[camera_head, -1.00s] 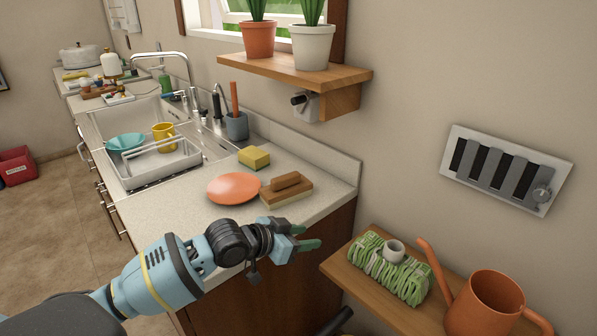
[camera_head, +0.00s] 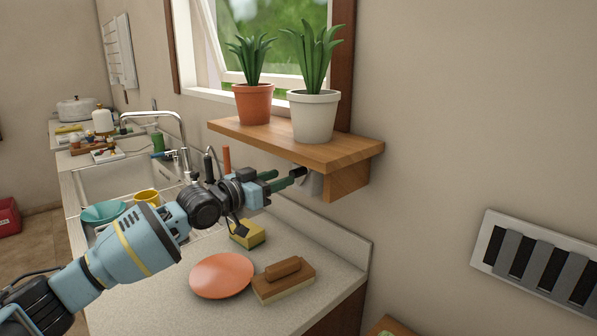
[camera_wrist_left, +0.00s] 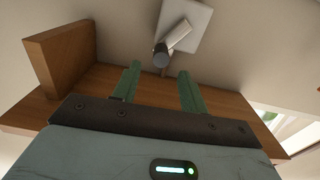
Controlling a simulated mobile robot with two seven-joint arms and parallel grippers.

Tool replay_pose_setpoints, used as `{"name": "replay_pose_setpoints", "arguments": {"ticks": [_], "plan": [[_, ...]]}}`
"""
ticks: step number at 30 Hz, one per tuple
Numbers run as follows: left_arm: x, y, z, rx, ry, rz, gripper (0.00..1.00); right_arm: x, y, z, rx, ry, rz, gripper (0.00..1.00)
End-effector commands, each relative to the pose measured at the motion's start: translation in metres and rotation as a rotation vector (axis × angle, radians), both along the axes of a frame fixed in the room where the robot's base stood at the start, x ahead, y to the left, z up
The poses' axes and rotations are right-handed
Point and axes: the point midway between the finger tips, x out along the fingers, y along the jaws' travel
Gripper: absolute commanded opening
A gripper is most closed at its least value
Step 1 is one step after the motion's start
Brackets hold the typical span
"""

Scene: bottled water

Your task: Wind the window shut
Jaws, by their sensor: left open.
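The window (camera_head: 270,45) is at the top of the head view, and its white sash (camera_head: 207,40) stands tilted away from the frame. The window crank has a pale wall housing (camera_head: 310,185) under the wooden shelf, mostly behind my gripper in the head view. In the left wrist view its square plate (camera_wrist_left: 190,22), metal arm (camera_wrist_left: 181,36) and dark knob (camera_wrist_left: 160,56) show clearly. My left gripper (camera_head: 284,179) is open with green fingers pointing at the crank. In the wrist view the knob appears just beyond the gap between the fingertips (camera_wrist_left: 160,71). My right gripper is not visible.
The wooden shelf (camera_head: 290,143) with its side bracket (camera_head: 347,182) hangs just above my gripper. It carries an orange pot (camera_head: 253,103) and a white pot (camera_head: 313,116).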

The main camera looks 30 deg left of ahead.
Motion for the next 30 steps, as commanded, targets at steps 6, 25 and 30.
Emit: {"name": "replay_pose_setpoints", "arguments": {"ticks": [6,25,30], "plan": [[0.025,-0.01,0.0,-0.003,0.0,-0.001,0.43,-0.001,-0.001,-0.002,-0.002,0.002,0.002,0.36],[0.069,-0.024,-0.001,0.001,0.002,-0.001,0.43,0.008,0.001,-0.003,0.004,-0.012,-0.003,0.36],[0.068,-0.024,-0.001,0.001,0.002,-0.001,0.42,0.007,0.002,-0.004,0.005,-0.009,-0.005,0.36]]}}
